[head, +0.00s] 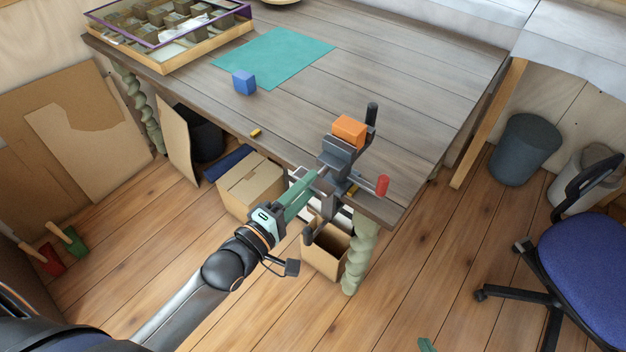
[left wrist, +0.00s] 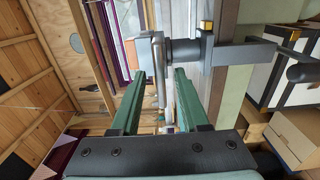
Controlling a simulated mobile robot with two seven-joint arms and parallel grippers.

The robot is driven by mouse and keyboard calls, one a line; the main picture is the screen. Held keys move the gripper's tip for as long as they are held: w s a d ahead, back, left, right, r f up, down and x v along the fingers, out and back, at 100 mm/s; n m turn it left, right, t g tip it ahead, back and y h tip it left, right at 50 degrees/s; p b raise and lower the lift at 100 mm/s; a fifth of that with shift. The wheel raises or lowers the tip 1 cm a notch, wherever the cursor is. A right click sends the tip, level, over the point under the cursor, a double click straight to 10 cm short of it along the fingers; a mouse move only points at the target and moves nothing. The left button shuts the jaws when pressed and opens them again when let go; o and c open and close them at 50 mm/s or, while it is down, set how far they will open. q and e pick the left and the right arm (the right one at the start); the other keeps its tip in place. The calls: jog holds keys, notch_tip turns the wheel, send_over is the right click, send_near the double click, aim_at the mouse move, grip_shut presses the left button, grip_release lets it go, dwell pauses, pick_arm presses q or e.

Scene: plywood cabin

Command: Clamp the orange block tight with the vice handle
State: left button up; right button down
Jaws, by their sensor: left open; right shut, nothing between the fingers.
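The grey vice (head: 336,156) is fixed at the table's near right corner. The orange block (head: 348,131) sits at its top, by the jaws; I cannot tell how tightly it is held. In the left wrist view, a silver handle bar (left wrist: 159,72) shows between the fingers of my left gripper (left wrist: 158,74), with no clear contact. Green fingertips of my right gripper (head: 427,345) show at the bottom edge.
A blue cube (head: 244,82) and a green mat (head: 275,58) lie on the table (head: 420,80). A compartment case (head: 170,25) stands at the back left. Cardboard boxes (head: 250,188) are below the table. A blue chair (head: 590,265) and a bin (head: 525,150) stand right.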

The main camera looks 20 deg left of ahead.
pick_arm(q)
jog(key=shift+x, duration=1.1)
jog(key=shift+c, duration=0.2)
grip_shut()
